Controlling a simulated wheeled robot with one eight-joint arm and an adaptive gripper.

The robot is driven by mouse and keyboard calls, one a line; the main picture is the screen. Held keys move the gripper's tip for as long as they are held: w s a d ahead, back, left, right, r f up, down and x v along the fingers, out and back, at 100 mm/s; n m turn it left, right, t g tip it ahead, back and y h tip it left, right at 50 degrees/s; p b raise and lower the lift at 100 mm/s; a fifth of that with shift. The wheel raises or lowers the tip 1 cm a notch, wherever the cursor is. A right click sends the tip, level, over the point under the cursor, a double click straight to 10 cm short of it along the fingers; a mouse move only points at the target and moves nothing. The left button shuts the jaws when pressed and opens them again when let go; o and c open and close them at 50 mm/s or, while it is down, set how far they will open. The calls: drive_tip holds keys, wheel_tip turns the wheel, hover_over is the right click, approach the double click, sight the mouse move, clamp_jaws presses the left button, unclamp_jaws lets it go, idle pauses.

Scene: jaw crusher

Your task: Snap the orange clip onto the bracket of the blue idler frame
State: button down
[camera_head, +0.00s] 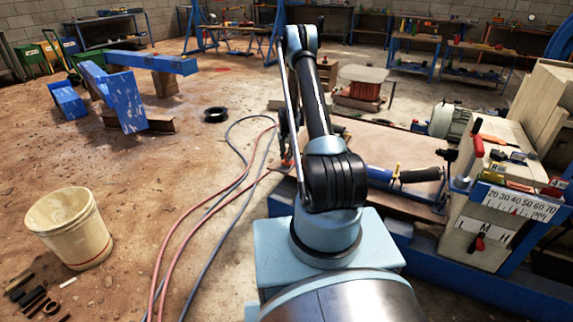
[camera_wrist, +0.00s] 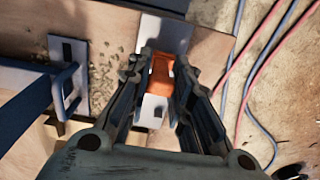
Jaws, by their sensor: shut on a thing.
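In the wrist view my gripper (camera_wrist: 160,68) is shut on the orange clip (camera_wrist: 160,78), which sits between the fingertips. I cannot tell whether the clip touches either one. A blue frame member (camera_wrist: 30,88), probably of the idler frame, reaches in from the left to a slotted pale plate (camera_wrist: 69,75). In the head view my arm hides most of the gripper and the clip.
A tan board (camera_head: 385,150) lies right of my arm, with a blue and black tool (camera_head: 400,175) on it. Red and blue hoses (camera_head: 215,205) cross the floor on the left. A white bucket (camera_head: 70,228) stands at far left. A gauge box (camera_head: 500,210) stands at right.

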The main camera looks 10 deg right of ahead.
drive_tip(key=shift+r, duration=0.2)
drive_tip(key=shift+r, duration=2.3)
